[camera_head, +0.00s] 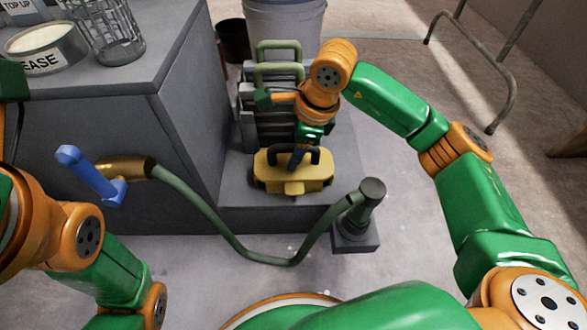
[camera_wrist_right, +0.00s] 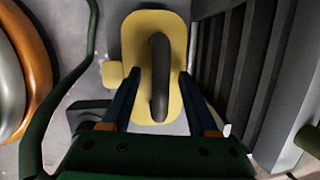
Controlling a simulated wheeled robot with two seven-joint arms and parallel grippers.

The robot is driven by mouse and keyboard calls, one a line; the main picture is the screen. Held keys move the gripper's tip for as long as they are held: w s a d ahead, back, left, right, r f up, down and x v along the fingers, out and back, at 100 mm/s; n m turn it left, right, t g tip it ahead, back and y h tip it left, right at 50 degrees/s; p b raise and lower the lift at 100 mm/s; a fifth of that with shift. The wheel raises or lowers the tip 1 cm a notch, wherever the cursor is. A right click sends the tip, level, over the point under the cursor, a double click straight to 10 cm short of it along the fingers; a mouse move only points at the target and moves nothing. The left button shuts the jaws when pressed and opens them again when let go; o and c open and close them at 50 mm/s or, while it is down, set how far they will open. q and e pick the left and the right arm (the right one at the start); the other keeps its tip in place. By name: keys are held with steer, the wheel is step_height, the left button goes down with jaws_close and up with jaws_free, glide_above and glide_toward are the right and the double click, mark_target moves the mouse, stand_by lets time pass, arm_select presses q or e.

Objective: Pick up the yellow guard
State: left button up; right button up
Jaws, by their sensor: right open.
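The yellow guard (camera_head: 313,174) is a rounded plate with a black bar handle, on the low grey step in the head view. It also shows in the right wrist view (camera_wrist_right: 137,42), with its dark handle (camera_wrist_right: 159,80) running down the middle. My right gripper (camera_head: 301,157) is over the guard. In the right wrist view its two dark fingers (camera_wrist_right: 160,84) are apart, one on each side of the handle.
A green hose (camera_head: 205,215) runs from a brass fitting with a blue lever (camera_head: 88,172) to a dark post (camera_head: 357,212). Grey ribbed equipment (camera_head: 262,125) stands behind the guard. A grey counter (camera_head: 110,85) holds a tin (camera_head: 42,50) and a wire basket (camera_head: 108,35).

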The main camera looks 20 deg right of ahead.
steer(key=shift+r, duration=0.1)
jaws_close()
stand_by(1.2)
